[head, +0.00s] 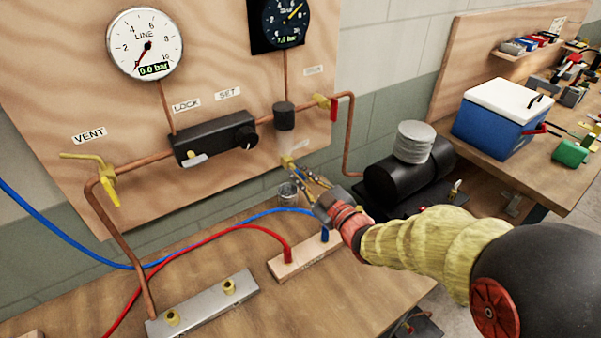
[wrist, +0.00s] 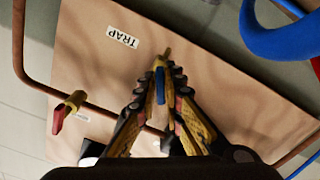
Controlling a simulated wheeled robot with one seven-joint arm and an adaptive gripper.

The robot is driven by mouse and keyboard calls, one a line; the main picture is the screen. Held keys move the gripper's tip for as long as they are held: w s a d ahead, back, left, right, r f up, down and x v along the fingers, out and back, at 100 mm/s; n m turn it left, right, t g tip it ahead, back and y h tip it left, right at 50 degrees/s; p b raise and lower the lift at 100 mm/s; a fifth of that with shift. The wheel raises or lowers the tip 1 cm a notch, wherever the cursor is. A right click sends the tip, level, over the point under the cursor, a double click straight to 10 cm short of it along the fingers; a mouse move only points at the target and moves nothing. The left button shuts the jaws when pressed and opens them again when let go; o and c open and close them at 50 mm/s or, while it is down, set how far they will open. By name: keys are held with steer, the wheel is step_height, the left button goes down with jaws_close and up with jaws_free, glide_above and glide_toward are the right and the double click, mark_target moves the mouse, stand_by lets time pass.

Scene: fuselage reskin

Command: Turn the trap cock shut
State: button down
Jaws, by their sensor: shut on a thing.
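The trap cock is a small brass cock below the dark trap cylinder (head: 284,116) on the wooden panel. In the head view its yellow body (head: 287,160) shows just past my fingertips. In the wrist view its brass stem (wrist: 167,53) and blue lever (wrist: 160,86) sit near the TRAP label (wrist: 123,36). My gripper (head: 303,172) reaches in from the lower right, and its fingers (wrist: 162,80) are closed around the blue lever. The fingers hide part of the lever, and I cannot tell how far the cock is turned.
A red-handled valve (head: 327,104) is right of the trap. A yellow vent valve (head: 105,178) is at left. A small cup (head: 287,193) stands below the trap cock. Red (head: 230,230) and blue hoses (head: 60,232) cross the bench to a wooden block (head: 306,257) beneath my gripper.

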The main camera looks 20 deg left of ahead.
steer(key=m, duration=0.2)
steer(key=m+p, duration=0.1)
steer(key=m, duration=0.2)
steer(key=shift+s+f+m+p, duration=0.1)
steer(key=shift+f+m+p, duration=0.2)
steer(key=shift+m+p, duration=0.1)
stand_by(0.4)
steer(key=c, duration=2.3)
jaws_free()
steer(key=o, duration=0.3)
steer(key=shift+r, duration=0.2)
steer(key=shift+o, duration=0.2)
steer(key=v, duration=1.2)
